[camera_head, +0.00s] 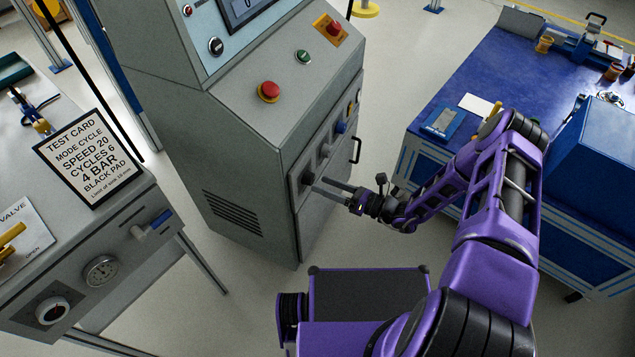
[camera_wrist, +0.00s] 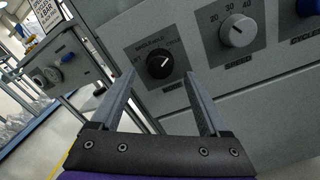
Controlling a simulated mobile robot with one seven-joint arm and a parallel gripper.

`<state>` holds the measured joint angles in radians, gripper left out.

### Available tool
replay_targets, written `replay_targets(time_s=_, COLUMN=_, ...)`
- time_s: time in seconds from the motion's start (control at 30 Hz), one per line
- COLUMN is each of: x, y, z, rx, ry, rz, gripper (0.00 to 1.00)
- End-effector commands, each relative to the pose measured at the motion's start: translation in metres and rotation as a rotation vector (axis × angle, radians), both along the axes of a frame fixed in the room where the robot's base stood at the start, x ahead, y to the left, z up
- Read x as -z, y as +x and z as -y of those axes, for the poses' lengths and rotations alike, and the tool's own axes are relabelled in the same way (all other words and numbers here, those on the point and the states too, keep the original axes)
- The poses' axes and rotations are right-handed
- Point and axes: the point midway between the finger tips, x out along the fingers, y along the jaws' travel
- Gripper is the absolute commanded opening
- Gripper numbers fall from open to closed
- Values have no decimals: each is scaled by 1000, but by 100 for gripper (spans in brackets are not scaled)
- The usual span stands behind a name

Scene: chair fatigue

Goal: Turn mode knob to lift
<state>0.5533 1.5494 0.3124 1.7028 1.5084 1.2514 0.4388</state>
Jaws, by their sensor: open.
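The mode knob (camera_wrist: 160,65) is a black round knob on a grey plate on the cabinet front in the wrist view. Its white pointer line slants to the upper right, toward the label at the right. Small labels stand around it; the left one seems to read LIFT. My gripper (camera_wrist: 160,76) is open, one finger on each side of the knob in the picture, and nothing is held. I cannot tell whether the fingers touch the knob. In the head view my gripper (camera_head: 318,185) points at the dark knob (camera_head: 308,177) at the left of the panel row.
A grey speed dial (camera_wrist: 238,30) sits right of the mode knob, with a blue knob (camera_wrist: 308,6) beyond. The cabinet (camera_head: 240,130) carries a red button (camera_head: 269,91) on top. A test card (camera_head: 90,157) reading MODE CYCLE stands on the left bench. Blue workbench (camera_head: 480,75) at right.

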Motion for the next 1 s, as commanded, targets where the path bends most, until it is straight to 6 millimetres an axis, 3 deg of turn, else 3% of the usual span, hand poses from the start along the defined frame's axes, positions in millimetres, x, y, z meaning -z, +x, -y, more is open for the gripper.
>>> replay_targets(time_s=0.2, x=0, y=11, z=-22, rx=-1, ry=0, rz=0, gripper=79)
replay_targets(time_s=0.57, x=0, y=13, z=-26, rx=0, ry=0, rz=0, gripper=79)
replay_targets(time_s=1.0, x=0, y=13, z=-26, rx=0, ry=0, rz=0, gripper=0)
